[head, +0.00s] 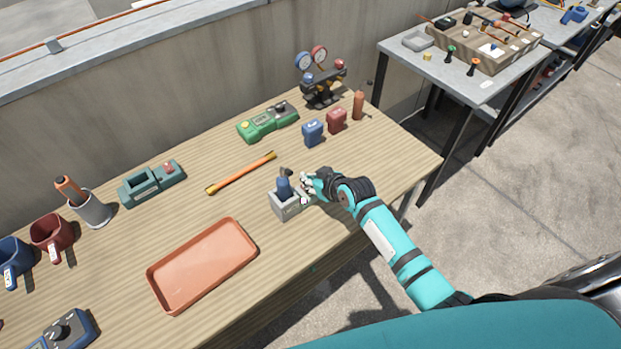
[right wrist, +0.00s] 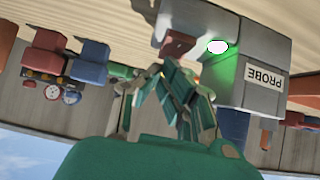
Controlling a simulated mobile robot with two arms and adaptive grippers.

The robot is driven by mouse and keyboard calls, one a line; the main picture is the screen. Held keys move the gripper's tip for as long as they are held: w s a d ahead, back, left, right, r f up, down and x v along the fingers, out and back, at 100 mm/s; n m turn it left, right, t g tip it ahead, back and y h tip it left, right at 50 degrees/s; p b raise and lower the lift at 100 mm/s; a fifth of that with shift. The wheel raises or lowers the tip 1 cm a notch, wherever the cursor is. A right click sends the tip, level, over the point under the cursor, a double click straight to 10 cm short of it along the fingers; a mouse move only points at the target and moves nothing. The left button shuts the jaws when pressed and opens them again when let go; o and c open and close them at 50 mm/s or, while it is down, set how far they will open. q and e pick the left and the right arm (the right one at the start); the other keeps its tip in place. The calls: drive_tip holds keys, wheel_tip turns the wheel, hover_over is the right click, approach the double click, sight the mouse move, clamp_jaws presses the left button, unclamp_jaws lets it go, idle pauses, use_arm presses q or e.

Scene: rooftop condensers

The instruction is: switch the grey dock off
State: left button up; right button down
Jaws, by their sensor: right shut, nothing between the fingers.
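The grey dock (head: 285,210) stands near the front edge of the wooden table, with a dark blue device (head: 284,188) upright in it. In the right wrist view, which is upside down, the dock (right wrist: 232,92) carries a "PROBE" label and a lit green light (right wrist: 217,46). A reddish-brown piece (right wrist: 177,44) juts from the dock's grey side part, beside the light. My right gripper (head: 305,190) is at the dock's right side, shut and empty. Its fingertips (right wrist: 178,72) appear close to the reddish-brown piece; I cannot tell whether they touch. My left gripper is out of view.
An orange tray (head: 203,265) lies left of the dock. An orange rod (head: 241,173), a green device (head: 267,122), a teal dock (head: 137,190), and blue (head: 312,133) and red (head: 337,121) blocks stand behind. A gauge set (head: 323,85) is at the back.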

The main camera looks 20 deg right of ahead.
drive_tip(key=shift+f, duration=0.2)
drive_tip(key=shift+s+d+p, duration=0.15)
drive_tip(key=shift+s+p, duration=0.35)
drive_tip(key=shift+p, duration=0.1)
drive_tip(key=shift+s+d+f, duration=0.1)
drive_tip(key=shift+s, duration=0.2)
